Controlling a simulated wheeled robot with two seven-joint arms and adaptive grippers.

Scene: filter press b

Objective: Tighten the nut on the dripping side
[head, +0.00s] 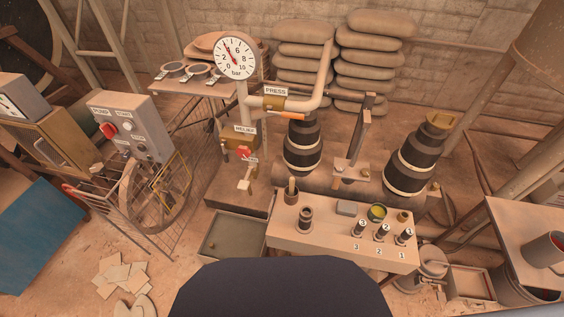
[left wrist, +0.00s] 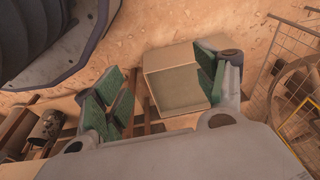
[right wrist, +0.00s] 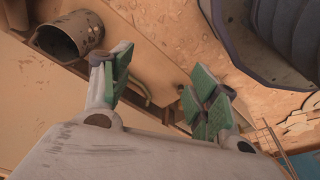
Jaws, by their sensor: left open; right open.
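Two dark ribbed cylinders with pale bands, one upright (head: 303,145) and one leaning (head: 414,160), stand behind the small bench in the head view. A bracket with a vertical bar (head: 352,165) stands between them. I cannot make out a nut or a drip on either side at this size. Several short dark pieces (head: 383,232) stand on the bench by labels 1, 2 and 3. My left gripper (left wrist: 160,85) is open and empty, with green pads, above the floor. My right gripper (right wrist: 163,88) is open and empty. Neither gripper shows in the head view.
The bench (head: 320,237) also holds a dark cup and a green-yellow tin (head: 376,212). An open box (left wrist: 172,75) lies below my left gripper. A can (right wrist: 72,36) is near my right gripper.

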